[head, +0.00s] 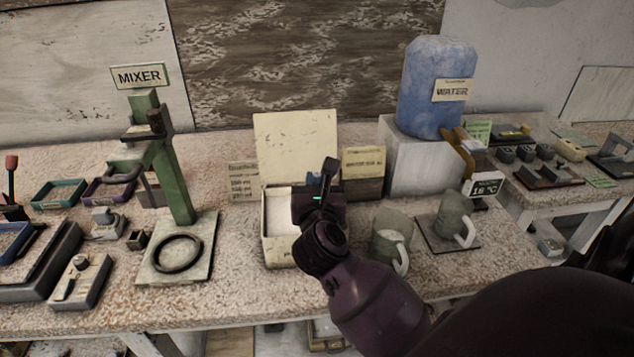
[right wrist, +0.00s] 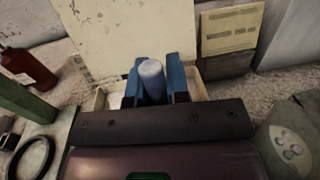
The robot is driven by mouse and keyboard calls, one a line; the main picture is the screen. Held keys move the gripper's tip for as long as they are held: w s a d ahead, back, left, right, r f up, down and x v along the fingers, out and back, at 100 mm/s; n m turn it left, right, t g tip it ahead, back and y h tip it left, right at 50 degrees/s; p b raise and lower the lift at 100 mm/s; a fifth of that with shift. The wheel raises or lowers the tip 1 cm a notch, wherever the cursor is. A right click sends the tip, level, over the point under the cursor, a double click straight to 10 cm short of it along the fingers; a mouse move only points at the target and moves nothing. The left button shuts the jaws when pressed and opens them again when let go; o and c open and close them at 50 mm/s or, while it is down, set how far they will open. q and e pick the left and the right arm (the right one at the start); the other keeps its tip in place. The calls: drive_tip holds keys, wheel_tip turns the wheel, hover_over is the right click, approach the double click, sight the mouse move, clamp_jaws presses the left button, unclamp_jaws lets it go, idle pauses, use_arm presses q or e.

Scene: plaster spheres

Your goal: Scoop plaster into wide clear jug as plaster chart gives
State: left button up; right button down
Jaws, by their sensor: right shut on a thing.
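My right gripper (head: 322,188) is over the open plaster box (head: 280,252). In the right wrist view its blue fingers (right wrist: 160,82) are shut on a pale blue-grey cylindrical handle (right wrist: 152,78), which looks like the scoop's. The scoop's lower end is hidden. White plaster (head: 277,212) shows inside the box. A clear jug with a white handle (head: 388,240) stands right of the box. Another clear jug (head: 453,222) stands on a dark mat farther right. I cannot tell which is the wide one. A printed chart (head: 243,183) stands left of the box; its text is unreadable. My left gripper is not in view.
The green mixer stand (head: 172,160) is at left, with a black ring (head: 180,253) on its base. A blue water tank (head: 436,90) sits on a white block (head: 412,170) at back right. Small trays and tools crowd the far left. Some bench is bare at the front.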

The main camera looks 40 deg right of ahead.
use_arm(q)
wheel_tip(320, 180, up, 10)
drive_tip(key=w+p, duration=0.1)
drive_tip(key=p, duration=0.8)
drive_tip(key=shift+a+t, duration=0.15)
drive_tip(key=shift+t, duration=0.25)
